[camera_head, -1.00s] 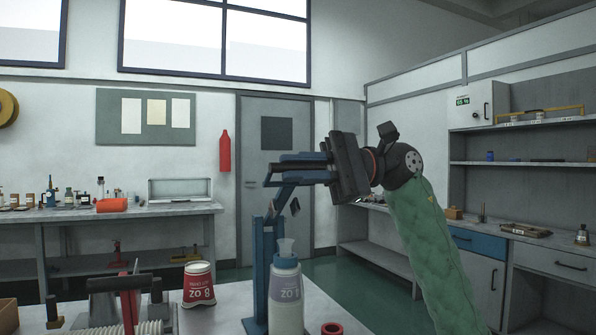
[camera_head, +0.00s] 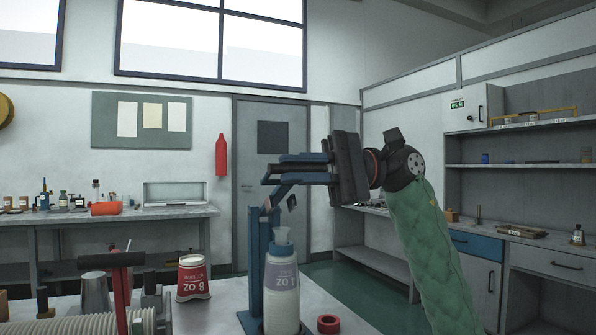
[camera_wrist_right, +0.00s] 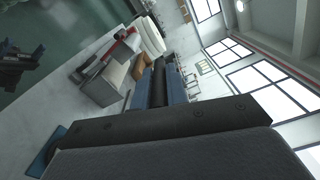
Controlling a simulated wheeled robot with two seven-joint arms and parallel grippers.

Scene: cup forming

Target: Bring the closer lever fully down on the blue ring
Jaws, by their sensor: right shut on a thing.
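The blue stand (camera_head: 255,262) rises from the table, with a slanted blue lever arm (camera_head: 285,190) near its top. My right gripper (camera_head: 290,167) is high at the top of this arm, its blue fingers pointing left. In the right wrist view the fingers (camera_wrist_right: 162,85) close around a dark bar (camera_wrist_right: 160,82), which I take to be the lever's handle. The lever is raised.
A red 8 OZ cup (camera_head: 193,277) stands upside down left of the stand. A red ring (camera_head: 328,324) lies right of the bottle. At the lower left are a red lever with a black crossbar (camera_head: 112,259) and white ribbed stacks (camera_head: 80,325). Open air surrounds my right arm.

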